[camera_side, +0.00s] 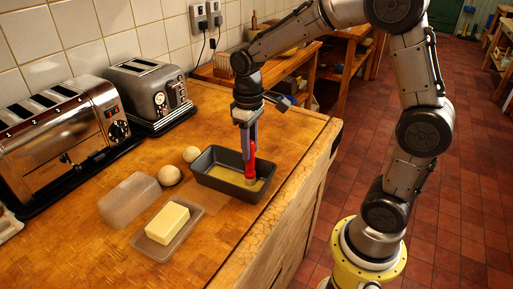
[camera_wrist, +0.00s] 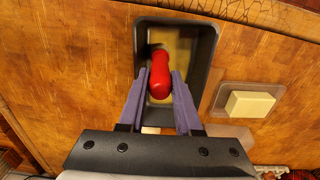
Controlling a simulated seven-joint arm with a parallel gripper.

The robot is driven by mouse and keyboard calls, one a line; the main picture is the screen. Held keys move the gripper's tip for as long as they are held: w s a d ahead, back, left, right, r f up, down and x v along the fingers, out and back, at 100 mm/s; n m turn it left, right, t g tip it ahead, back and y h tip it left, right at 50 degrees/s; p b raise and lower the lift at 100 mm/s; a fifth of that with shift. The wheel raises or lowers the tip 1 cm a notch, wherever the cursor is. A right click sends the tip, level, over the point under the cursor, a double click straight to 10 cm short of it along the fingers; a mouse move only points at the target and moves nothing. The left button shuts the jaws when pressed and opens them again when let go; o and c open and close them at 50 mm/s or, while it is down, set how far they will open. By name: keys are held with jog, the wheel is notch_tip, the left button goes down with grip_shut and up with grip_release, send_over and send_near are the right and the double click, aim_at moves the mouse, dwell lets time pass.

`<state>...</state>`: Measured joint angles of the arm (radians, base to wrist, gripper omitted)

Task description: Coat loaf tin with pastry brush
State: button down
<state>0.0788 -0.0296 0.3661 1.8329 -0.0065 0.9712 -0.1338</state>
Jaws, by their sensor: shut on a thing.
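The dark loaf tin (camera_side: 213,181) stands on the wooden counter, and it also shows in the wrist view (camera_wrist: 204,60). A yellowish layer covers at least part of its floor. My gripper (camera_side: 248,150) is above the tin, pointing down, shut on the red handle of the pastry brush (camera_side: 250,168). In the wrist view, the red handle (camera_wrist: 160,72) sits between the purple fingers of my gripper (camera_wrist: 160,92). The brush is roughly upright with its lower end inside the tin, towards the right end in the side view. Its bristles are mostly hidden, so contact with the floor is unclear.
A butter block (camera_side: 167,224) sits on a clear dish (camera_side: 148,246) beside a clear lid (camera_side: 128,198). Two pale dough balls (camera_side: 169,175) lie left of the tin. Two toasters (camera_side: 62,135) stand by the tiled wall. The counter's edge (camera_side: 300,190) is close right of the tin.

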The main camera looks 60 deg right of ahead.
jog(key=shift+a, duration=1.95)
dwell(1.1)
jog(key=shift+r, duration=0.1)
jog(key=shift+r, duration=2.9)
